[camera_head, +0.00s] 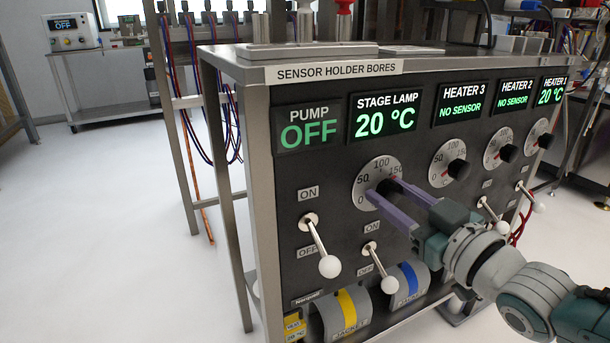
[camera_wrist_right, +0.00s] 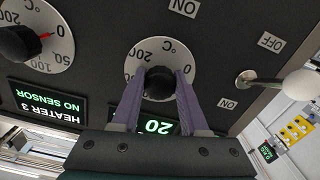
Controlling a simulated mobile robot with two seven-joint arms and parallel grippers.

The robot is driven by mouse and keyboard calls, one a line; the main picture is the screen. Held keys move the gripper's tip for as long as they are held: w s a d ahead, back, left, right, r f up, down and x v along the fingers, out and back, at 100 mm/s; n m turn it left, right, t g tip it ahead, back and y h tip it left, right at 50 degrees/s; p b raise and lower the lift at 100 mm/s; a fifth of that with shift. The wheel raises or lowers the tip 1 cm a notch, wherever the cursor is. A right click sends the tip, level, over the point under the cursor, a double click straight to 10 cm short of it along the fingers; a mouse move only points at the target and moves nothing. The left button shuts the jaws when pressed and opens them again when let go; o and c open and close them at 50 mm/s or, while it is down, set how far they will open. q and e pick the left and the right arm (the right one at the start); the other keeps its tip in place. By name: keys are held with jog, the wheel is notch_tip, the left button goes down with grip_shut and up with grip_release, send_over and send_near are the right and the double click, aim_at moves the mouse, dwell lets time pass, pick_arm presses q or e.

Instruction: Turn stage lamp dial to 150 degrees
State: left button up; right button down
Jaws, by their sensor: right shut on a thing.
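The stage lamp dial (camera_head: 376,178) is a round grey scale plate with a black knob, below the stage lamp display (camera_head: 386,117) reading 20 °C. My right gripper (camera_head: 383,187) has its purple fingers on either side of the knob. In the right wrist view my gripper (camera_wrist_right: 158,85) is shut on the black stage lamp knob (camera_wrist_right: 159,82). The fingers hide part of the scale, and I cannot read the knob's pointer. My left gripper is not in view.
The heater 3 dial (camera_head: 455,163) is just right of the stage lamp dial. Toggle levers with white balls stick out below, including the pump lever (camera_head: 320,249) and another lever (camera_head: 380,267). The floor (camera_head: 110,230) at left is clear.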

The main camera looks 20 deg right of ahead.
jog(key=shift+c, duration=2.1)
grip_release()
jog(key=shift+s+p, duration=0.3)
jog(key=shift+s, duration=0.25)
jog(key=s+p, duration=0.2)
jog(key=s, duration=0.6)
jog(key=shift+s+d+p, duration=0.3)
jog(key=shift+s+d, duration=0.1)
